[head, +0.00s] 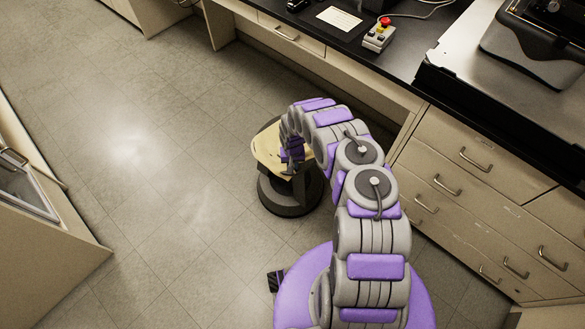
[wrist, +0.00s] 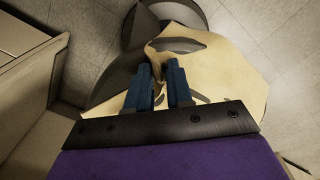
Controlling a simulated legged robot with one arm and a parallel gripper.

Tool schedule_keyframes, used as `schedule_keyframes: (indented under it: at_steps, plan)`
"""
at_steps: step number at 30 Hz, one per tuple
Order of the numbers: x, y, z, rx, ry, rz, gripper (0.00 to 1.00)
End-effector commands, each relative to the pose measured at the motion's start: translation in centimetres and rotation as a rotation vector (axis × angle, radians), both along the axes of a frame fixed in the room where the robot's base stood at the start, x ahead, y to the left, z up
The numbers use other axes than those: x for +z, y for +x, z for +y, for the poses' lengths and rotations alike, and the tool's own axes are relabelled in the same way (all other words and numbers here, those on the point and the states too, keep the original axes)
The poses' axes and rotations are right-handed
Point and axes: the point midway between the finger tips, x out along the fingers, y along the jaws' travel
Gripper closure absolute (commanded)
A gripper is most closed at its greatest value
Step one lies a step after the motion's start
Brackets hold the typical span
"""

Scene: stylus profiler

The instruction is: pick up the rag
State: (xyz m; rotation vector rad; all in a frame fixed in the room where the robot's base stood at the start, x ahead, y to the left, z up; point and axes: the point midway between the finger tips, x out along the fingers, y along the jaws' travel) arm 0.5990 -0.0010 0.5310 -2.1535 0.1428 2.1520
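The rag (head: 268,152) is a pale yellow cloth over a dark round stool (head: 290,198) on the floor. In the wrist view the rag (wrist: 225,68) spreads out beneath and beyond my gripper, with dark creases or shadows on it. My gripper (wrist: 160,72) has two blue fingers pointing at the rag. They stand close together, and a raised fold of the cloth bunches up between their tips. In the head view my gripper (head: 291,168) is over the rag, and its tips are small and partly hidden by my arm. I cannot tell whether the rag is lifted clear of the stool.
A drawer cabinet (head: 470,175) and a dark bench top (head: 340,45) stand at the right and back. On the bench are a control box with a red button (head: 379,35) and a large machine (head: 540,40). Another cabinet (head: 40,220) is at left. The tiled floor (head: 140,150) between is clear.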

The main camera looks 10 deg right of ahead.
Motion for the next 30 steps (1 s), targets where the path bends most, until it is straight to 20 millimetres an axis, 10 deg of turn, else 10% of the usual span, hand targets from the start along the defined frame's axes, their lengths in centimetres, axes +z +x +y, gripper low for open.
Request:
schedule_keyframes:
  at_steps: [8, 30]
  plan:
    - [0.4, -0.2, 0.1, 0.001, 0.001, 0.005, 1.00]
    - [12.3, -0.1, 0.0, 0.000, 0.000, -0.001, 1.00]
